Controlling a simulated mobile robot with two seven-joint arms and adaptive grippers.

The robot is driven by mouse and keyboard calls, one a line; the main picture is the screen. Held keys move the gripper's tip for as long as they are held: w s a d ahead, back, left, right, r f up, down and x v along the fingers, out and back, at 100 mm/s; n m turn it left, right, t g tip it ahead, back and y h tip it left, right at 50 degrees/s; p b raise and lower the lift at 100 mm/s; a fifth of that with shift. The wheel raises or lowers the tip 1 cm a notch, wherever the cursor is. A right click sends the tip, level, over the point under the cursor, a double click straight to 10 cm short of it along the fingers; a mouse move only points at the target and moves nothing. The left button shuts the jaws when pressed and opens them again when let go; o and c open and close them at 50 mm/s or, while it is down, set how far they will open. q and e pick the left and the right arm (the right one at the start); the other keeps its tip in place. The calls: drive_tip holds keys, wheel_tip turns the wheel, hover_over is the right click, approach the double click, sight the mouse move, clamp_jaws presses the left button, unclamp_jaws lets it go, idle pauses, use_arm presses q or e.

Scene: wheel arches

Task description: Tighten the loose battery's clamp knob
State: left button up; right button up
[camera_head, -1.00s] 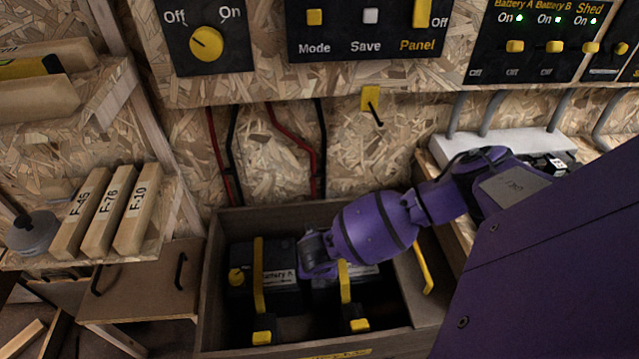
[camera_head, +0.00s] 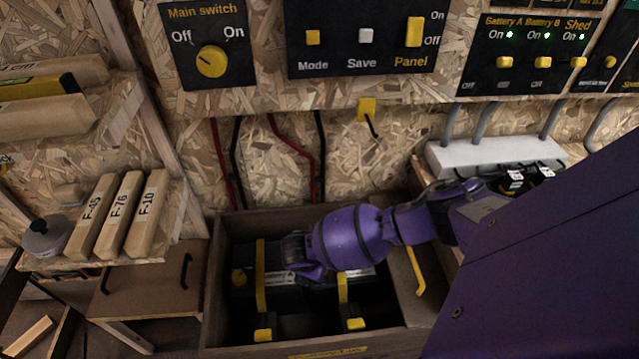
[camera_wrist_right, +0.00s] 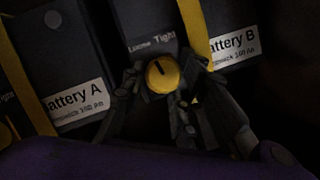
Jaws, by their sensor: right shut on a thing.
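Battery A (camera_head: 283,298) and Battery B (camera_head: 327,299) sit side by side in the open wooden box (camera_head: 215,300), each under a yellow strap. In the right wrist view, Battery B's yellow clamp knob (camera_wrist_right: 162,75) lies below the words Loose and Tight, its dark mark pointing up and left. My right gripper (camera_wrist_right: 160,92) is shut on this knob, fingers on either side. In the head view my right gripper (camera_head: 296,258) reaches into the box from the right and hides the knob. Battery A's yellow knob (camera_head: 238,277) is uncovered. My left gripper is not in view.
The box walls surround the batteries. A yellow handle (camera_head: 415,270) is at the right. Red and black cables (camera_head: 300,150) run down the wall behind. Switch panels (camera_head: 360,40) hang above. A shelf with labelled blocks (camera_head: 120,215) stands at the left.

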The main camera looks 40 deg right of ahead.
drive_tip(key=o, duration=1)
drive_tip(key=shift+w+a+r, duration=0.2)
drive_tip(key=shift+w+a, duration=0.1)
drive_tip(key=shift+w, duration=0.2)
drive_tip(key=shift+s+d+f, duration=0.1)
drive_tip(key=shift+s+d, duration=0.05)
drive_tip(key=shift+s, duration=0.1)
drive_tip(key=v, duration=1.2)
